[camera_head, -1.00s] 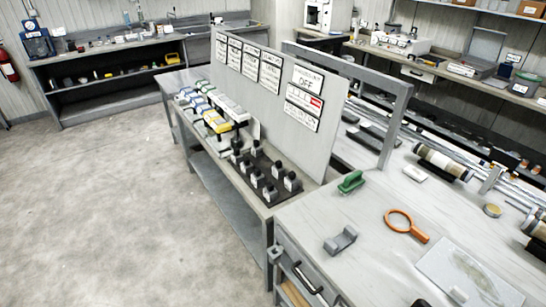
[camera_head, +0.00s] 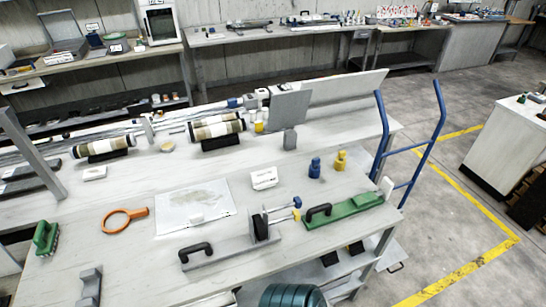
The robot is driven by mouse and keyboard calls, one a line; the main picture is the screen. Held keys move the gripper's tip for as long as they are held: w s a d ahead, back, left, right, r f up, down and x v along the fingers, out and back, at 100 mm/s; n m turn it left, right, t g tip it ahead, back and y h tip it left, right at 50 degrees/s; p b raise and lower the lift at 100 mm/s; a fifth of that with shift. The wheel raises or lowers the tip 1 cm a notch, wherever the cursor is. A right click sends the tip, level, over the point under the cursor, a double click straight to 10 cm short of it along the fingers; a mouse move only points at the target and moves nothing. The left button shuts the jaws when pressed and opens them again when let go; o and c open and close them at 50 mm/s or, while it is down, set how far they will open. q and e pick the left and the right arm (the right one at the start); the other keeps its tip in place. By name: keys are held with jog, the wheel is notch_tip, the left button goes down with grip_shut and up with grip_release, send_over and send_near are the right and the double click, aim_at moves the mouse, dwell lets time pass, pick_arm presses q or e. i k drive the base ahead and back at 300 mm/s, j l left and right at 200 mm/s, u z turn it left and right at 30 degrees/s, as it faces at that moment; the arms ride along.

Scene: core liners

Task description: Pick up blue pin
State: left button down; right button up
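A small upright blue piece (camera_head: 315,168), which looks like the blue pin, stands on the light grey workbench (camera_head: 350,212) right of centre. A similar yellow piece (camera_head: 341,161) stands just to its right. A second small blue part, a knob (camera_head: 297,202), sits at the end of a rod on a grey fixture (camera_head: 215,252) with a black handle. Neither of my grippers is in view, and nothing is seen touching the blue piece.
A green fixture (camera_head: 345,211) with a black handle lies in front of the blue piece. A white block (camera_head: 264,178) lies to its left. A blue hand-truck frame (camera_head: 408,150) stands at the bench's right end. A dark teal ribbed object (camera_head: 290,296) shows at the bottom edge.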

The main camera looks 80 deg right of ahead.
aim_at(316, 162)
jog(key=z, duration=2.9)
jog(key=u, duration=2.95)
jog(key=z, duration=2.95)
jog(key=u, duration=0.4)
